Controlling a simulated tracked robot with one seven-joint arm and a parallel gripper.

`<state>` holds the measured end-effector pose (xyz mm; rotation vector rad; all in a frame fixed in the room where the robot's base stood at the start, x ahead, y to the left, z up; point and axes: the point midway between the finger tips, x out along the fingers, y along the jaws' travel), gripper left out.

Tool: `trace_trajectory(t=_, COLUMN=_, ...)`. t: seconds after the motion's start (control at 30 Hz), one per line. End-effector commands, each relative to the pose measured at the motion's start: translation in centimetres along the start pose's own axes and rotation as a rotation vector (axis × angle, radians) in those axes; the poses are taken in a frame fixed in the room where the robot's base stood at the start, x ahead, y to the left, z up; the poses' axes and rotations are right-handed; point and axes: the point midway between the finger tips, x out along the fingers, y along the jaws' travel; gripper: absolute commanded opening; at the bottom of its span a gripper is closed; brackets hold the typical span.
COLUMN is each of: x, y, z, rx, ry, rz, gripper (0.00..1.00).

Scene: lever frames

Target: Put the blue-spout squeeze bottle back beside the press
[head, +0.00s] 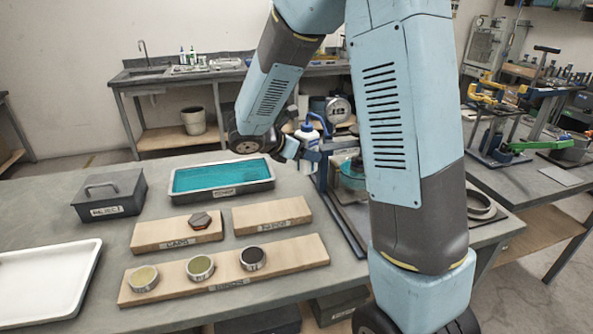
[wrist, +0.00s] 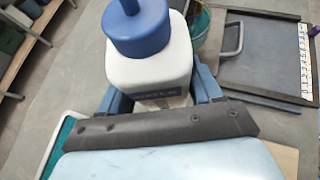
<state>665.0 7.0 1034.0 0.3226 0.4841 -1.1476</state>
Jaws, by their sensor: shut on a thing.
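The squeeze bottle has a white body and a blue spout. In the wrist view the bottle (wrist: 150,68) stands upright between the blue fingers of my gripper (wrist: 160,96), which is shut on it. In the head view the bottle (head: 307,134) is at the centre, at my gripper (head: 300,151), above the far edge of the near bench and right of the teal-filled tray. A blue metal frame (head: 335,205) stands just right of and below the gripper, partly hidden by my arm. I cannot tell for sure whether this frame belongs to the press.
The teal-filled tray (head: 222,178) lies left of the gripper. A dark plate with a handle (wrist: 262,55) shows in the wrist view.

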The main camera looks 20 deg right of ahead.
Motion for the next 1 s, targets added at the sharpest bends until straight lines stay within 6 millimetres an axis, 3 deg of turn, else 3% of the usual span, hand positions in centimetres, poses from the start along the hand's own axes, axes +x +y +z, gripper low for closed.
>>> trace_trajectory(t=0.2, x=2.3, y=3.8, z=-0.8, rx=-0.002, ry=0.001, rz=0.002, gripper=0.47)
trace_trajectory(t=0.5, x=5.7, y=6.9, z=-3.3, rx=-0.002, ry=0.0, rz=0.002, gripper=0.47)
trace_trajectory(t=1.0, x=8.2, y=8.6, z=-5.7, rx=-0.003, ry=0.001, rz=0.002, gripper=0.47)
